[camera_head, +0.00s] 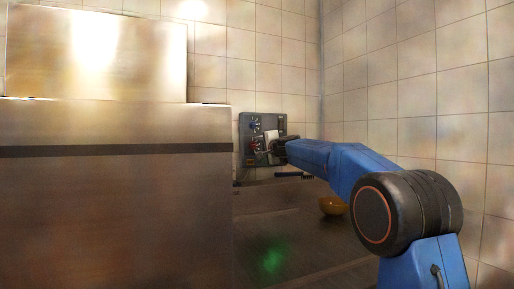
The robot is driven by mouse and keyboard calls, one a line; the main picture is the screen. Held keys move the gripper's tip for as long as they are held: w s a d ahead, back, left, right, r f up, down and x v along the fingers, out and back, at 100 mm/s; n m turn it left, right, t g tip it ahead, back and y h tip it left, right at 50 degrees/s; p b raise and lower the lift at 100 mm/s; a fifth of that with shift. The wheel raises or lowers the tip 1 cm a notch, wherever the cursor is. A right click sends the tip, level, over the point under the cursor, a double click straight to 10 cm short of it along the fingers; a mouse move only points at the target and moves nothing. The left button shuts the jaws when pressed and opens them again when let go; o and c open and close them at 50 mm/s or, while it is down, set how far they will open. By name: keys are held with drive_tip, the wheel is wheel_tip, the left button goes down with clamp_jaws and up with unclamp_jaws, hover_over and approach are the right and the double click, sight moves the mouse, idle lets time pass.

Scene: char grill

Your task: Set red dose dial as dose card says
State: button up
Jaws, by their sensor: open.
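A small dark panel (246,122) is mounted on the tiled back wall near the middle of the head view. On its left side sit a blue dial (255,125) above and the red dose dial (254,147) below. A white card (271,135) shows on the panel right of the dials; its writing is too small to read. My gripper (266,150) is open in front of the panel, just right of the red dial. I cannot tell whether it touches the dial. The dial's setting is too small to read, and my gripper and arm hide the panel's lower right part.
A large metal unit (115,215) fills the left side, its right edge close to the panel. A dark counter (300,235) lies below, with an orange-brown bowl (332,206) under my forearm. A dark rail (290,175) runs below the panel.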

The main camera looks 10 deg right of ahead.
sight(256, 146)
drive_tip(key=shift+x, duration=1.5)
drive_tip(key=c, duration=1)
drive_tip(key=n, duration=0.4)
drive_tip(key=shift+r, duration=0.1)
drive_tip(key=shift+n, duration=1.8)
drive_tip(key=shift+a, duration=0.1)
